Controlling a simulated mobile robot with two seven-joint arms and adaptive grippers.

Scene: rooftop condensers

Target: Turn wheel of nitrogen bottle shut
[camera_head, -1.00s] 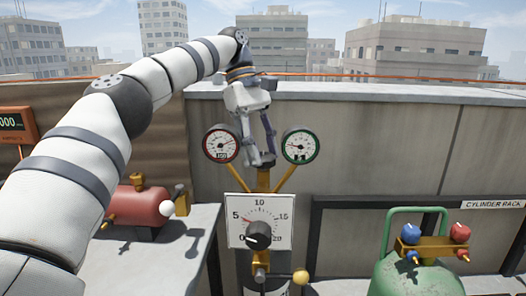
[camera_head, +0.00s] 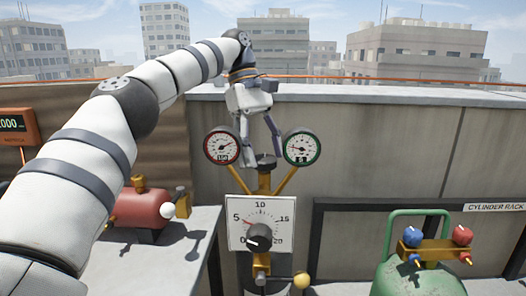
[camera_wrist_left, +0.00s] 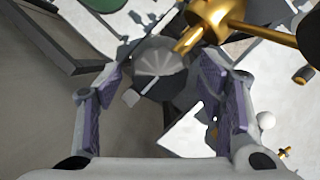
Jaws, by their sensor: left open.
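The dark round wheel (camera_head: 266,161) tops the brass fitting between two gauges, low in front of the wall. In the left wrist view the wheel is a grey ribbed disc (camera_wrist_left: 156,62) beyond and between the fingertips. My left gripper (camera_head: 259,154) points down from above, its fingers spread on either side of the wheel. It is open and empty; the left wrist view shows its purple-padded fingers (camera_wrist_left: 165,85) wide apart. I cannot tell whether a finger touches the wheel. Most of the bottle is hidden behind the dial plate (camera_head: 235,240). My right gripper is not in view.
A red-rimmed gauge (camera_head: 222,146) and a green-rimmed gauge (camera_head: 301,148) flank the wheel closely. A green cylinder (camera_head: 400,275) with a brass manifold stands at the right. A red tank (camera_head: 140,211) sits on the left bench. The wall stands behind.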

